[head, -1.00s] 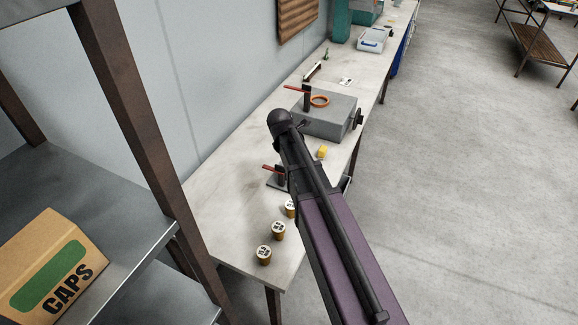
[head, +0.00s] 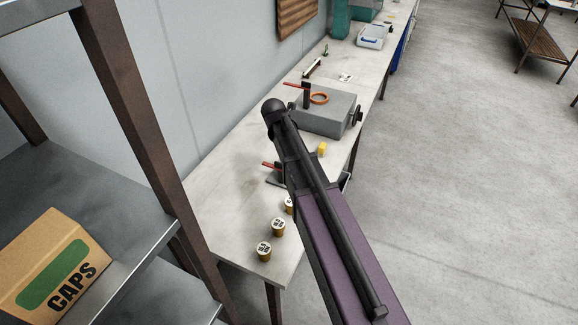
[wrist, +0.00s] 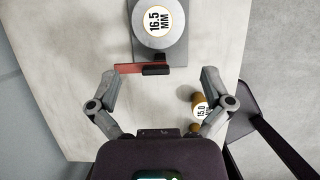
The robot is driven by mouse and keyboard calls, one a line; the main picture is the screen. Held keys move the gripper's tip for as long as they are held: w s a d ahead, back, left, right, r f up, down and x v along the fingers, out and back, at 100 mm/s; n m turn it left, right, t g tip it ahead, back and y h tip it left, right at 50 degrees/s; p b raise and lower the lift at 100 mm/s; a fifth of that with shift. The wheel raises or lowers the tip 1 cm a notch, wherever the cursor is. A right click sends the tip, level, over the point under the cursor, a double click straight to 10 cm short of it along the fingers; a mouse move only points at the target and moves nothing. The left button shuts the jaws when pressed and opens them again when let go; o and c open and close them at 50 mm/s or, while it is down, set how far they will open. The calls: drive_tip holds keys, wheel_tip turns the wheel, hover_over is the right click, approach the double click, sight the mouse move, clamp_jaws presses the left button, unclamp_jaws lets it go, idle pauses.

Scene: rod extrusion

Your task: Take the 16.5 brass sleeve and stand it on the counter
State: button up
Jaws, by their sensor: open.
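The 16.5 sleeve (wrist: 157,18) shows at the top of the wrist view, its round white label facing up and its sides mostly hidden. It stands over the grey plate of a fixture (wrist: 178,50) with a red handle (wrist: 130,68). My gripper (wrist: 160,80) is open and empty, its two fingers spread wide apart below the sleeve in the picture, not around it. In the head view my arm hides the sleeve, and the red-handled fixture (head: 271,166) shows only in part. The pale counter (head: 235,200) runs along the wall.
A sleeve marked 15.0 (wrist: 200,107) stands near the right finger. Brass sleeves (head: 278,227) (head: 264,251) stand near the counter's front end. Behind are a yellow block (head: 322,149) and a grey box (head: 325,115) with an orange ring. A rack with a CAPS carton (head: 50,265) stands left.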

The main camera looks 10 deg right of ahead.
drive_tip(key=shift+b+x, duration=3.65)
drive_tip(key=shift+x, duration=0.5)
drive_tip(key=shift+s+a, duration=0.1)
drive_tip(key=shift+a, duration=0.05)
drive_tip(key=shift+f, duration=0.2)
drive_tip(key=b+x, duration=0.3)
drive_tip(key=shift+a, duration=0.25)
drive_tip(key=shift+b+x, duration=1)
drive_tip(key=shift+x, duration=0.05)
drive_tip(key=shift+c, duration=0.2)
drive_tip(key=c, duration=1.3)
